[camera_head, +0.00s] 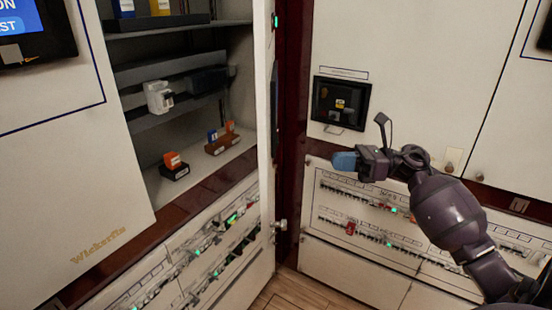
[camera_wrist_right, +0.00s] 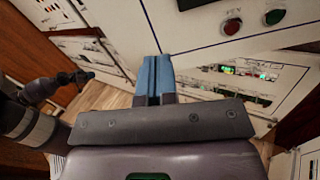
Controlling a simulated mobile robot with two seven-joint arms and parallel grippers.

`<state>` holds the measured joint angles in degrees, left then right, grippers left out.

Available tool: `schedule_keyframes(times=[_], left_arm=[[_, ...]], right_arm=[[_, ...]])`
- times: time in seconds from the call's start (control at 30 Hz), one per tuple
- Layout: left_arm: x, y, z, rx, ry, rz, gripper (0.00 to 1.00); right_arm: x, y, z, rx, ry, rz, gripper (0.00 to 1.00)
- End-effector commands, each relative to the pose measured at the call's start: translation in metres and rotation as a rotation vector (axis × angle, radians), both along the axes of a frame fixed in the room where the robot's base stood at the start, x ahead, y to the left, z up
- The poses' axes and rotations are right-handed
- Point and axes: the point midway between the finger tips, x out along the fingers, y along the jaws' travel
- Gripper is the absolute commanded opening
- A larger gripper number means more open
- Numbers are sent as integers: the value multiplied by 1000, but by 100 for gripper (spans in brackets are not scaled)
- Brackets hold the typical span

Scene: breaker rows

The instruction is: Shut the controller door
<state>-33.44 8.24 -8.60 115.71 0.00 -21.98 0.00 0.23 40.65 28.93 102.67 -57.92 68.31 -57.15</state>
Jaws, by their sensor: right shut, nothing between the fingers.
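In the head view an open cabinet door (camera_head: 264,100) stands out toward me, seen nearly edge-on, at the right side of the shelved cabinet. I take it to be the controller door. My right gripper (camera_head: 345,162), with blue fingertips, is shut and empty. It appears to the right of the door, in front of the right-hand cabinet. Its shut fingers also show in the right wrist view (camera_wrist_right: 158,76), before a white panel (camera_wrist_right: 215,70). In that view a dark arm at the left ends in what looks like my left gripper (camera_wrist_right: 80,77); its jaws are too small to judge.
The cabinet's lower shelf (camera_head: 190,187) holds small orange and blue parts. Breaker rows (camera_head: 350,228) lie below the right cabinet's small dark screen (camera_head: 341,103). A red button (camera_wrist_right: 232,26) and a green one (camera_wrist_right: 273,17) are on the panel. Wooden floor (camera_head: 290,298) shows between cabinets.

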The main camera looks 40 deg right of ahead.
Motion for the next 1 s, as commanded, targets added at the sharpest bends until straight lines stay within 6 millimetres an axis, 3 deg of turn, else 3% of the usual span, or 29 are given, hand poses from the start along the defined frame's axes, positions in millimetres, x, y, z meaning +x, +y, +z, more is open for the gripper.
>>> schedule_keyframes(times=[0.37, 1.0], left_arm=[[-3, 1, 1, 0, 4, 3, 0], [-2, 2, 15, 1, -10, 4, 0]], right_arm=[[6, 12, -1, -86, -104, 11, 0], [69, 96, 1, -81, -104, 12, 0]])
